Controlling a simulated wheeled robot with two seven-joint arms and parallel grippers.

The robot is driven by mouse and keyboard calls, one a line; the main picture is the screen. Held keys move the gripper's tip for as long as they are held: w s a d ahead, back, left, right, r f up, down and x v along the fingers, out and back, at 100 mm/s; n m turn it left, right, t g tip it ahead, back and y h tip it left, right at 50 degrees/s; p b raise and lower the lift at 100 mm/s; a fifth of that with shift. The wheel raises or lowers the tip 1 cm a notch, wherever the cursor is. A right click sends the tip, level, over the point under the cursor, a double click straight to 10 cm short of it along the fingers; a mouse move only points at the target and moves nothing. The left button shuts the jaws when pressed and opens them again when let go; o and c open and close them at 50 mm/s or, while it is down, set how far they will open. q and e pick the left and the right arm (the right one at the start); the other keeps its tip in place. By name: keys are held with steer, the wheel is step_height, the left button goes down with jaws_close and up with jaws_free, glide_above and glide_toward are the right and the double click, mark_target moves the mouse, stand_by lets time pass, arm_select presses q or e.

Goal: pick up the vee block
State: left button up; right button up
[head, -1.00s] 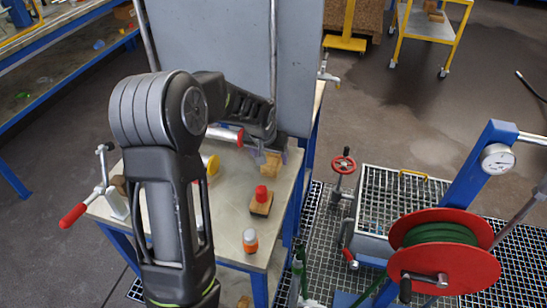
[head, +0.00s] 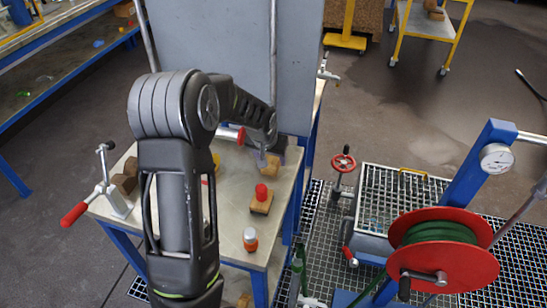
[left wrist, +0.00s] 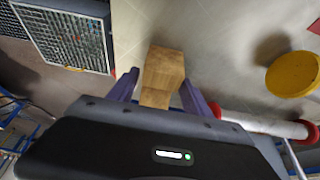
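A tan, wood-coloured block (head: 273,164), which I take for the vee block, lies on the bench top near the foot of the grey panel. In the left wrist view the block (left wrist: 163,70) is between the two purple fingers, its near end close to the palm. My left gripper (left wrist: 160,77) is open around it, with narrow gaps seeming to show at both sides; contact is hard to judge. In the head view the left gripper (head: 266,157) is small and partly hidden by its own wrist. My right gripper is in neither view.
Close by on the bench (head: 229,232) stand a block with a red top (head: 261,200) and an orange bottle with a white cap (head: 250,240). A red-ended white roller (left wrist: 265,124) and a yellow disc (left wrist: 292,75) lie beside the gripper. The grey panel (head: 230,50) rises behind.

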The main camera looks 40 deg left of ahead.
arm_select(q)
jaws_close()
stand_by(0.4)
step_height(320, 180, up, 10)
steer(key=shift+r+b, duration=0.1)
steer(key=shift+b, duration=0.45)
stand_by(0.5)
